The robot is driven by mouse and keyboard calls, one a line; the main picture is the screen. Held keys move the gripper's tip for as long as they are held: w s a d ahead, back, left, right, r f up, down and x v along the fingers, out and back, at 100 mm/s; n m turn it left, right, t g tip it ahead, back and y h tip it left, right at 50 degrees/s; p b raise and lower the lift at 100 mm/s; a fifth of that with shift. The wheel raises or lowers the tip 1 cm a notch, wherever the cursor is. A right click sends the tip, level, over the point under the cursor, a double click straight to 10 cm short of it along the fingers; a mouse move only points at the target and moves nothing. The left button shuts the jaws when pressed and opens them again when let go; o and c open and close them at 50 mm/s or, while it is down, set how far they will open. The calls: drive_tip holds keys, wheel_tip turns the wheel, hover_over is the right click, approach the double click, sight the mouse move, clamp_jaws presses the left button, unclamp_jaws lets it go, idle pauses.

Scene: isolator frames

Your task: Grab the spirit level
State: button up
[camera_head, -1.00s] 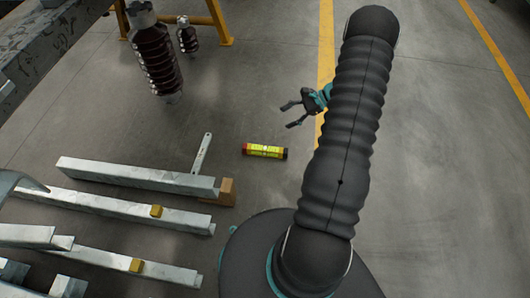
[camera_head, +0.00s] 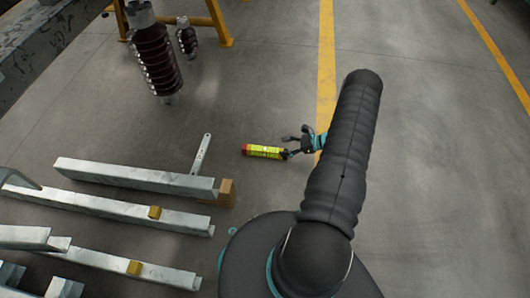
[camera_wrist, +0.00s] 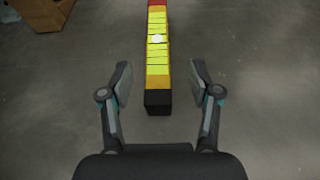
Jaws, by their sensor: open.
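The spirit level (camera_head: 264,151) is a short yellow bar with a red left end and a dark right end, lying on the grey floor. In the wrist view the spirit level (camera_wrist: 157,60) runs away from me, black end nearest, red end at the top edge. My gripper (camera_head: 290,146) is at its dark right end in the head view. In the wrist view my gripper (camera_wrist: 158,82) is open, with one finger on each side of the black end and a gap on both sides. Nothing is held.
Several metal beams (camera_head: 135,177) lie at the left, one with a wooden block (camera_head: 226,192) at its end. A flat metal strip (camera_head: 201,154) is left of the level. A brown ribbed insulator (camera_head: 154,57) stands behind. The floor at right is clear.

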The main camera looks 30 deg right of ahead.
sight(273, 150)
drive_tip(key=shift+x, duration=1.05)
drive_tip(key=shift+s+f+x, duration=0.1)
drive_tip(key=shift+f+x, duration=0.05)
drive_tip(key=shift+x, duration=0.7)
drive_tip(key=shift+s+f+x, duration=0.1)
drive_tip(key=shift+f+x, duration=0.05)
drive_tip(key=shift+x, duration=0.75)
drive_tip(key=shift+s+f+x, duration=0.1)
drive_tip(key=shift+f+x, duration=0.05)
drive_tip(key=shift+x, duration=0.7)
drive_tip(key=shift+d, duration=0.1)
clamp_jaws()
